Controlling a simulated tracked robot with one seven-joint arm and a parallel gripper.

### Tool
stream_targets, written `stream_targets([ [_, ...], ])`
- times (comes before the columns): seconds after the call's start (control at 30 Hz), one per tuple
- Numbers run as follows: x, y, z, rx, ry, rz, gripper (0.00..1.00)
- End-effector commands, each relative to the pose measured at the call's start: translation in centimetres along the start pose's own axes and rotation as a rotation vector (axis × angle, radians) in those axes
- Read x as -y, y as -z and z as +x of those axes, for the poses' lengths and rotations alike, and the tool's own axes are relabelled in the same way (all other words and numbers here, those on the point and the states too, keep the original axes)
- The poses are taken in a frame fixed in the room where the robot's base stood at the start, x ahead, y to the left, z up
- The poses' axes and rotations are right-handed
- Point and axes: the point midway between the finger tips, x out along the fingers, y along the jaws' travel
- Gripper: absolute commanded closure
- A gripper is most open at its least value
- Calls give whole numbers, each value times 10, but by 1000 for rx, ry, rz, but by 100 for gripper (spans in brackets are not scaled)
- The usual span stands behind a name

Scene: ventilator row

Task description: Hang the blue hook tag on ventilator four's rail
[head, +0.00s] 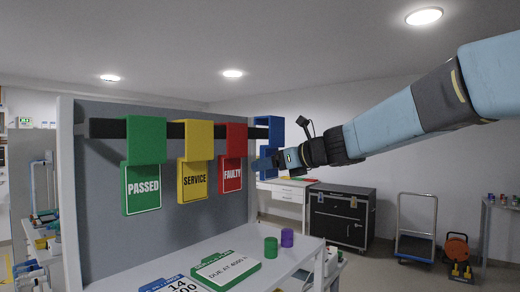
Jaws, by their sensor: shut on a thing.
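The blue hook tag (276,128) is at the right end of the dark rail (105,128) in the head view. Its hook overlaps the rail's end; I cannot tell whether it rests on the rail or is just clear of it. My gripper (268,162) comes in from the right and is shut on the blue tag below the hook. No ventilator number is readable here.
A green PASSED tag (142,188), a yellow SERVICE tag (195,180) and a red FAULTY tag (231,174) hang on the rail left of the blue one. Below, the bench (235,275) holds a green DUE sign (227,270) and green (271,247) and purple (287,238) cylinders.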

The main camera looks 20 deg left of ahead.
Motion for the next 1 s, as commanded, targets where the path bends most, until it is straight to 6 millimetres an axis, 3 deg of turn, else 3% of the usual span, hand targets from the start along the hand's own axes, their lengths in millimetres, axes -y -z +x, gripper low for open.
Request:
stream_targets([
  [1.0,0,12,-47,0,2,0,52],
])
